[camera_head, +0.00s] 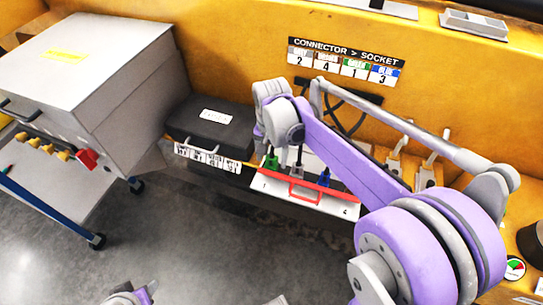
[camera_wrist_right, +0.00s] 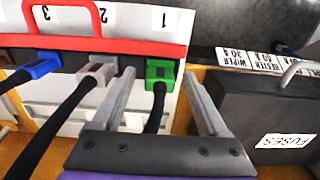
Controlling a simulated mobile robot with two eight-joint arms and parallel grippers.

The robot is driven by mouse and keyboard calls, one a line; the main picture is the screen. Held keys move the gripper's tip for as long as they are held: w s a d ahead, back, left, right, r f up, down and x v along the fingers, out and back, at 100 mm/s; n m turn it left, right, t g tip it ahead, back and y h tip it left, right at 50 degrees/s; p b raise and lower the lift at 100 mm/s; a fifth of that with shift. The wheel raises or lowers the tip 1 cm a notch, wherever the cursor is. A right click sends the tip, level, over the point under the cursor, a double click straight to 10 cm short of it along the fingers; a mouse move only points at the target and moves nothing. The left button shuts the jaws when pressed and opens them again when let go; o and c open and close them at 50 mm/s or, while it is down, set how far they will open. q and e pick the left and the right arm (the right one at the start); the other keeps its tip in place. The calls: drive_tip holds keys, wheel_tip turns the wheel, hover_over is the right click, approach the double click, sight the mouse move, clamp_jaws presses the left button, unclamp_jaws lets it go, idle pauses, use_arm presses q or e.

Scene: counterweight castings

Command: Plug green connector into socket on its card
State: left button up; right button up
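The green connector (camera_head: 271,162) sits at the left end of the white socket panel (camera_head: 262,184). In the right wrist view the green connector (camera_wrist_right: 160,70) is at the panel's lower edge in line with number 1, its black cable hanging down. I cannot tell how deep it sits. My right gripper (camera_wrist_right: 158,74) is open, one finger on each side of the green connector; contact is not clear. In the head view my own wrist mostly hides this gripper. The card (camera_head: 345,60) shows green with 1. A part of my left arm (camera_head: 135,294) shows at the bottom edge, its fingers unclear.
In the right wrist view a grey connector (camera_wrist_right: 103,68) and a blue connector (camera_wrist_right: 42,67) with black cables are beside the green one. A red handle (camera_head: 304,192) crosses the panel. A black fuse box (camera_head: 210,122) stands to the left, near a grey cabinet (camera_head: 85,65).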

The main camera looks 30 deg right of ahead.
sight(271, 158)
drive_tip(key=shift+r, duration=0.1)
wheel_tip(271, 158, up, 11)
drive_tip(key=shift+p, duration=0.4)
drive_tip(key=shift+s+f, duration=0.1)
drive_tip(key=shift+f, duration=0.1)
idle(0.4)
